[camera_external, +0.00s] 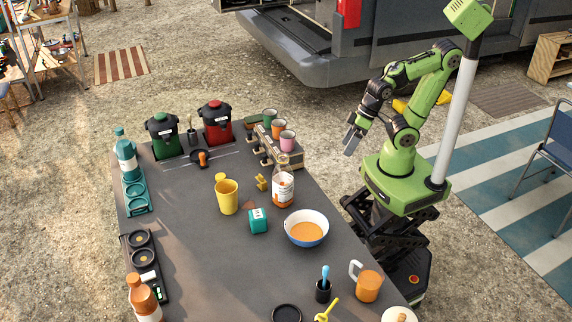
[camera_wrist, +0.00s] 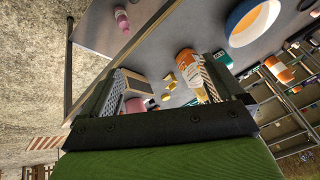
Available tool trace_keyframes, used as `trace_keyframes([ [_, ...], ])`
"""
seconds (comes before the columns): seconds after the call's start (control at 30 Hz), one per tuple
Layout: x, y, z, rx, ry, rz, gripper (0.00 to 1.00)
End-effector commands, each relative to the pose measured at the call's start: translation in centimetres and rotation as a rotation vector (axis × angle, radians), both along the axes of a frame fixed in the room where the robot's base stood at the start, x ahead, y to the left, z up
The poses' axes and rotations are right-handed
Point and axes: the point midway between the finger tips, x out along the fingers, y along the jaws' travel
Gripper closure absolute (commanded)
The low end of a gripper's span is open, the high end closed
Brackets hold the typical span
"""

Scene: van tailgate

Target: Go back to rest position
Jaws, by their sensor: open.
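My gripper (camera_external: 351,138) is open and empty. It hangs in the air beyond the right edge of the dark table (camera_external: 190,270), beside the cup rack and clear of everything on the table. My green arm is folded above its base at the right of the table. In the wrist view my gripper (camera_wrist: 160,88) shows its two fingers spread apart. Between and beyond them are the tabletop and a bottle with an orange cap (camera_wrist: 188,60).
The table holds a blue-rimmed bowl (camera_external: 306,228), a bottle (camera_external: 283,188), a yellow mug (camera_external: 227,196), a teal cube (camera_external: 258,220), an orange pitcher (camera_external: 368,285), a cup rack (camera_external: 262,150) and two dispensers, green (camera_external: 163,138) and red (camera_external: 216,126). A van (camera_external: 300,45) stands behind.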

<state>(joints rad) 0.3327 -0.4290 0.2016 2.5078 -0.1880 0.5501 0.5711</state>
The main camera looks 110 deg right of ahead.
Motion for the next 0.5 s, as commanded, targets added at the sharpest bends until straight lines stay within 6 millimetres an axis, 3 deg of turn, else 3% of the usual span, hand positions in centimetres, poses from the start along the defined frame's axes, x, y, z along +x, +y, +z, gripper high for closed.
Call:
trace_keyframes([
  [0.03, -2.3, 0.0, 1.7, -0.105, -0.017, 0.148, 0.05],
  [0.1, -5.0, -0.6, 2.9, -0.204, -0.012, 0.309, 0.05],
  [0.2, -7.3, -1.2, 3.6, -0.264, -0.003, 0.447, 0.05],
  [0.5, -7.9, -1.3, 3.7, -0.281, 0.005, 0.489, 0.05],
])
